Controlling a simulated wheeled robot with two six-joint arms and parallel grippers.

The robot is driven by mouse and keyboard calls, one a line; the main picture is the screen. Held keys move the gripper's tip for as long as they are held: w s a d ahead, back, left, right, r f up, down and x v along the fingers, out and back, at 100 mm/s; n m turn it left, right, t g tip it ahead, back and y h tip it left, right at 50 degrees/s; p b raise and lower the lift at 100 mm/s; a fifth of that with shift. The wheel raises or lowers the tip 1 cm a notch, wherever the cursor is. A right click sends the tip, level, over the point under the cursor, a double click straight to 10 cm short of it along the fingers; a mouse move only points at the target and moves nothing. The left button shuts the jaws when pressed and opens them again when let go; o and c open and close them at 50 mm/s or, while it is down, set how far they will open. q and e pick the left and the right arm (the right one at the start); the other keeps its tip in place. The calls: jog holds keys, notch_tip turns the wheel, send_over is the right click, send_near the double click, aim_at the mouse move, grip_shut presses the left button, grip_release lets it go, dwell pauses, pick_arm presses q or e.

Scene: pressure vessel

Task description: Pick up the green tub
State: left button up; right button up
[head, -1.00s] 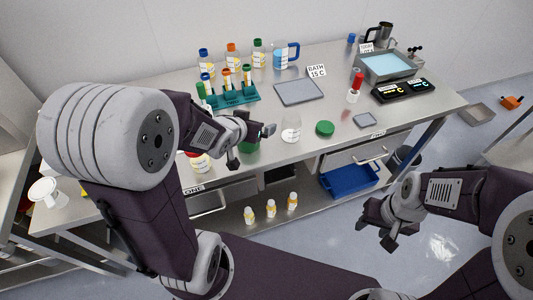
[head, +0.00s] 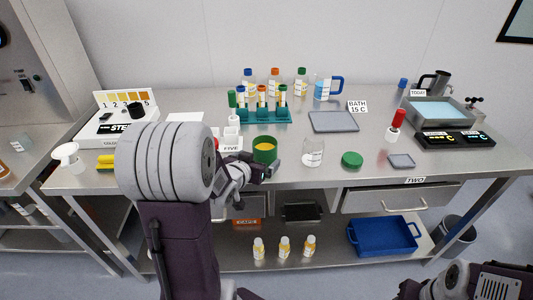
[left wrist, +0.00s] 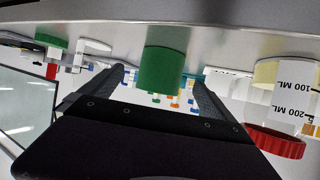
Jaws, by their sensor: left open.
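The green tub (head: 265,156) stands upright near the front edge of the bench, open on top with yellow contents. My left gripper (head: 258,184) is open and empty, just in front of the tub and slightly lower in the head view. In the left wrist view, which is upside down, the tub (left wrist: 163,68) appears between the two spread fingers (left wrist: 160,82), with no clear contact. A flat green disc (head: 352,160), like a lid, lies to the right. My right gripper (head: 411,290) shows only partly at the bottom edge.
A clear glass vessel (head: 313,153) stands close right of the tub. A teal tube rack (head: 265,116) is behind it, and a white "FIVE" label (head: 230,148) to its left. A grey tray (head: 334,122) lies behind right. Bare bench lies between vessel and disc.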

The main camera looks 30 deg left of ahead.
aim_at(260, 157)
pick_arm(q)
jog(key=shift+w+a+r+p, duration=0.15)
jog(key=shift+w+a+p, duration=0.1)
jog(key=shift+p, duration=0.35)
jog(key=shift+w+a+f, duration=0.2)
jog(key=shift+w+f, duration=0.25)
jog(key=shift+w+a+f, duration=0.15)
jog(key=shift+w+f, duration=0.25)
jog(key=shift+f, duration=0.05)
jog(key=shift+w+d, duration=0.1)
jog(key=shift+w, duration=0.15)
jog(key=x, duration=0.5)
jog(key=shift+w+d, duration=0.1)
jog(key=shift+w, duration=0.1)
jog(key=shift+s+r, duration=0.1)
jog(key=shift+r, duration=0.05)
jog(key=shift+c, duration=0.9)
jog(key=c, duration=2)
pick_arm(e)
jog(key=shift+w+a+r, duration=0.1)
jog(key=shift+a+r, duration=0.1)
jog(key=shift+r, duration=1)
pick_arm(q)
jog(key=shift+o, duration=0.2)
jog(key=shift+r, duration=0.15)
